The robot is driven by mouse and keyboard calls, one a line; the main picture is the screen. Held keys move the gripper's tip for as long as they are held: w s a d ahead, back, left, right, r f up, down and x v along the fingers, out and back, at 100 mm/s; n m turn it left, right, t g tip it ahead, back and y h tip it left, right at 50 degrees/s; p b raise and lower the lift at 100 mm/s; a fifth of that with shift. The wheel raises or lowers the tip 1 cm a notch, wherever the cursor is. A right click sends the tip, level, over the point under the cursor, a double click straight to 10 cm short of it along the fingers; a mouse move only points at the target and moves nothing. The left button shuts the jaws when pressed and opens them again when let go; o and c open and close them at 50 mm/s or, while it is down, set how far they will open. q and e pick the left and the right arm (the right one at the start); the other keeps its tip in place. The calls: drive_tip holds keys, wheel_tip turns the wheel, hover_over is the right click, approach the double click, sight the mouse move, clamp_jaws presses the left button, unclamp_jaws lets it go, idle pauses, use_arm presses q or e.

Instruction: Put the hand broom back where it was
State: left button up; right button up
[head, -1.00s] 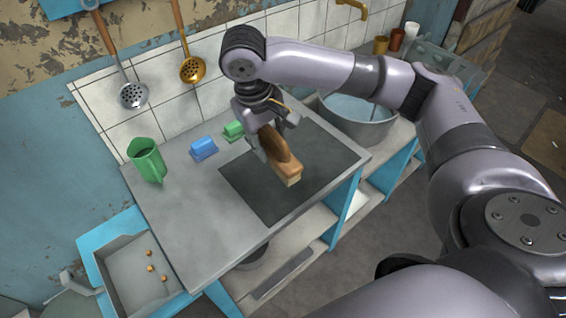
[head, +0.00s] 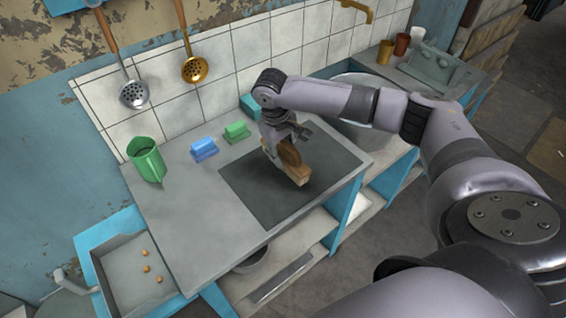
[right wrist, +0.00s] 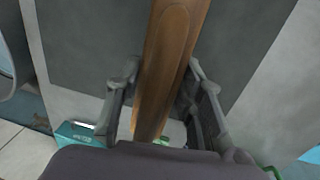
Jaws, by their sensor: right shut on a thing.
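The hand broom (head: 297,171) has a brown wooden handle and a paler block with bristles facing down. My right gripper (head: 281,150) is shut on its handle and holds it over the dark square mat (head: 258,198) on the counter. In the right wrist view the brown handle (right wrist: 168,60) runs up between the two fingers (right wrist: 160,105). I cannot tell whether the broom touches the mat. My left gripper is not in view.
The grey counter (head: 200,235) also holds a green pitcher (head: 147,160), a blue block (head: 204,149) and a green block (head: 237,131). A basin (head: 372,128) lies behind my right arm. A tray (head: 130,282) with several small orange pieces is at lower left.

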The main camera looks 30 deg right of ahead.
wheel_tip(320, 180, down, 5)
drive_tip(key=shift+f, duration=0.2)
drive_tip(key=shift+f, duration=0.1)
drive_tip(key=o, duration=1.3)
drive_tip(key=r, duration=0.4)
drive_tip(key=a+r, duration=0.1)
drive_tip(key=r, duration=0.3)
drive_tip(key=r+b, duration=0.1)
drive_tip(key=r, duration=0.3)
drive_tip(key=shift+a, duration=0.4)
drive_tip(key=shift+s, duration=0.1)
